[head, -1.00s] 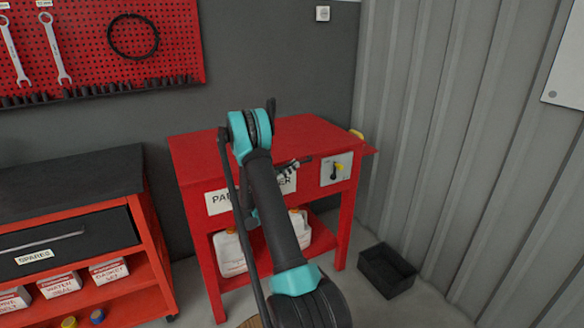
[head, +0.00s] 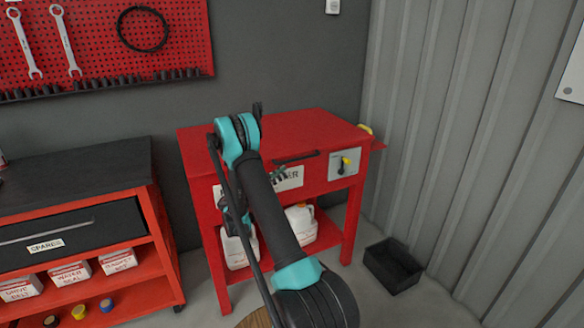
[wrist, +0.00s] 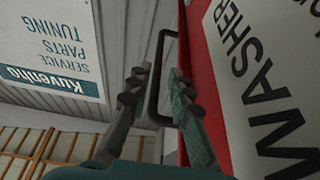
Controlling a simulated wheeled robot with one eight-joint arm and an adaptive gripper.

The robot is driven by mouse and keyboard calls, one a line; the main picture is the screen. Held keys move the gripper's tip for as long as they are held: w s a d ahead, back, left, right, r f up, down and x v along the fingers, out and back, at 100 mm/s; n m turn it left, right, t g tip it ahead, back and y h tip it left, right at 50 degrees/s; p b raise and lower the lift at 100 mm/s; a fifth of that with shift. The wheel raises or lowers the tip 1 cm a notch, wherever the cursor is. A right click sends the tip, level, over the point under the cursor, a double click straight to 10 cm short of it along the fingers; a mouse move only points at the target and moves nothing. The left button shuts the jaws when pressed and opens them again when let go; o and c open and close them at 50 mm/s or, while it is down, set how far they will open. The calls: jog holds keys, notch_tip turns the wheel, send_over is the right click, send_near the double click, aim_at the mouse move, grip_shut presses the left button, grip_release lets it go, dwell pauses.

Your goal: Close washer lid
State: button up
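The red parts washer (head: 335,190) stands against the back wall in the head view. Its lid (head: 300,128) lies flat across the top and looks down. A black bar handle (head: 296,157) is at the lid's front edge. My gripper (head: 280,173) is in front of the washer's label, just below and left of the handle; my arm hides part of the front. In the wrist view my gripper's (wrist: 157,75) fingers are apart with nothing gripped. The handle (wrist: 152,85) shows as a black loop in line with the gap between them. I cannot tell whether they touch.
A black bin (head: 392,265) sits on the floor at right. A red cabinet (head: 150,235) stands left.

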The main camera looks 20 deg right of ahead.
jog(key=shift+v, duration=1.45)
jog(key=s+d+r+n+t+y, duration=0.1)
jog(key=s+d+r+n+y, duration=0.2)
jog(key=s+n+y, duration=0.65)
jog(key=s+a+f+n+t+y, duration=0.1)
jog(key=s+a+f+n+y, duration=0.1)
jog(key=s+a+y, duration=0.4)
jog(key=s+a+f+n+t+y, duration=0.1)
jog(key=s+a+f+n+y, duration=0.2)
jog(key=s+a, duration=0.9)
jog(key=s+n+y, duration=0.2)
jog(key=s+y, duration=0.2)
jog(key=s, duration=0.2)
jog(key=shift+s+a+f, duration=0.2)
jog(key=shift+a, duration=0.05)
